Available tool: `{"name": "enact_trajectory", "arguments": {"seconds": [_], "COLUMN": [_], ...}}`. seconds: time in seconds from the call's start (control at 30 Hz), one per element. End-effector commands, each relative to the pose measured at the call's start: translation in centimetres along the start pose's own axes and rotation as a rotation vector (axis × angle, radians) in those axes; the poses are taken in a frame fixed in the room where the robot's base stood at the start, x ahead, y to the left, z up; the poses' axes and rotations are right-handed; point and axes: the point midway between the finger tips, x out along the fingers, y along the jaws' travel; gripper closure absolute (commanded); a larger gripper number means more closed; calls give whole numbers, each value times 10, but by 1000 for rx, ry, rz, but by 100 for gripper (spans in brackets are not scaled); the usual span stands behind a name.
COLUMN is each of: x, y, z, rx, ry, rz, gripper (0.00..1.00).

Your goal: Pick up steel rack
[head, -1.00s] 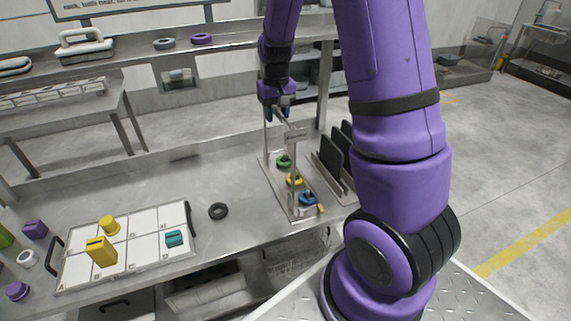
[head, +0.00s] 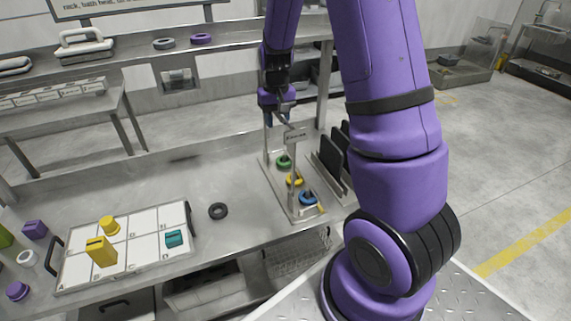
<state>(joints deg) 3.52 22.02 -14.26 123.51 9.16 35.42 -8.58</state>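The steel rack (head: 278,190) stands upright on the steel bench right of centre. It has a flat base, thin posts, a top bar and a small label plate. Green (head: 284,161), yellow (head: 295,179) and blue (head: 308,198) rings sit in a row on its base. My gripper (head: 277,114) points down at the far end of the rack's top bar. Its fingers look apart, one on each side of the bar end. I cannot tell whether they touch it. The rack rests on the bench.
A holder with dark upright plates (head: 331,157) stands close on the rack's right. A black ring (head: 218,211) lies to its left. A white tray (head: 140,255) with yellow and teal pieces is farther left. A raised shelf (head: 130,66) runs behind the bench.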

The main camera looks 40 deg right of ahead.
Motion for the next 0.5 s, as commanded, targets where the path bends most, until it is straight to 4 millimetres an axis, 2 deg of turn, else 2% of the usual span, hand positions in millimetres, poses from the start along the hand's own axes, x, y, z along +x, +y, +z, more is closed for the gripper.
{"name": "enact_trajectory", "arguments": {"seconds": [0.23,0.4,0.5], "x": [0,0,0], "y": [0,0,0], "z": [0,0,0], "rx": [0,0,0], "ry": [0,0,0], "rz": [0,0,0], "gripper": [63,100,100]}}
